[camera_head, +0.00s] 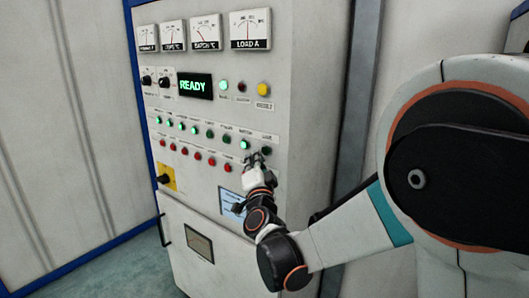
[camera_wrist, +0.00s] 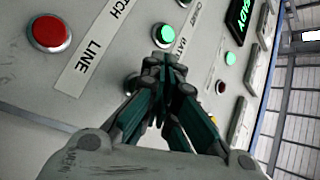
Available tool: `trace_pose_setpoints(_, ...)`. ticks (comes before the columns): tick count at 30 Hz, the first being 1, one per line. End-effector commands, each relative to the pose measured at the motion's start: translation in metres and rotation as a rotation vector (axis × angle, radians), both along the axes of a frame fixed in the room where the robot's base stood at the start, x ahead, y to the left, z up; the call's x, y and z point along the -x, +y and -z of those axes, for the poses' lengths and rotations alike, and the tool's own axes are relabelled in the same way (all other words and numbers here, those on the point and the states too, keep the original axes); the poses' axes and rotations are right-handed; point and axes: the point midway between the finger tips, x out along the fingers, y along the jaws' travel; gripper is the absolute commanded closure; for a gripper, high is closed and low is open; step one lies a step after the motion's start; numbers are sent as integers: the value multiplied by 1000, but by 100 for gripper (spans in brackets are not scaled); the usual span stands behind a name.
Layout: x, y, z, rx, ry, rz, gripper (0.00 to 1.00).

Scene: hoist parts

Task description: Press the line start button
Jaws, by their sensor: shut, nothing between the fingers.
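The line start button is the dark green, unlit button (camera_head: 267,152) at the right end of the green button row in the head view. In the wrist view a dark button (camera_wrist: 131,84) in the LINE column is partly hidden by my fingers. My gripper (camera_head: 254,158) is shut and empty, with its fingertips close to the panel just left of and below that button. In the wrist view the shut fingertips (camera_wrist: 166,62) lie between the dark button and a lit green button (camera_wrist: 164,36). I cannot tell whether they touch the panel.
The control cabinet (camera_head: 310,60) carries gauges, a READY display (camera_head: 195,86) and a row of red buttons (camera_head: 212,162) below the green ones. A red button (camera_wrist: 49,33) sits beside the LINE label. A yellow plate with a black knob (camera_head: 166,179) is at lower left.

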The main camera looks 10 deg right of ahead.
Motion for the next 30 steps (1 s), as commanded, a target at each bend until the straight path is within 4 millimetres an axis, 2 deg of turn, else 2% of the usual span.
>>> trace_pose_setpoints(30, -8, -9, 0, 0, 0, 0, 100)
